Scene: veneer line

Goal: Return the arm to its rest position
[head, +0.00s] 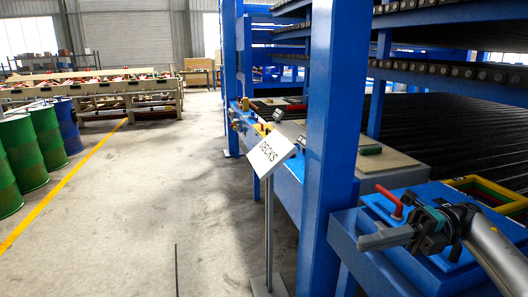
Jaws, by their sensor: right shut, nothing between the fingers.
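My right gripper (384,239) is in the lower right of the head view, with its grey arm coming in from the right edge. Its fingers point left and are shut with nothing between them. It hangs over the near end of the blue machine (345,238), close to a red-handled lever (390,200) on the blue top; whether they touch is unclear. My left gripper does not show.
A yellow-rimmed tray (485,184) lies at the right. Green drums (46,140) stand far left.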

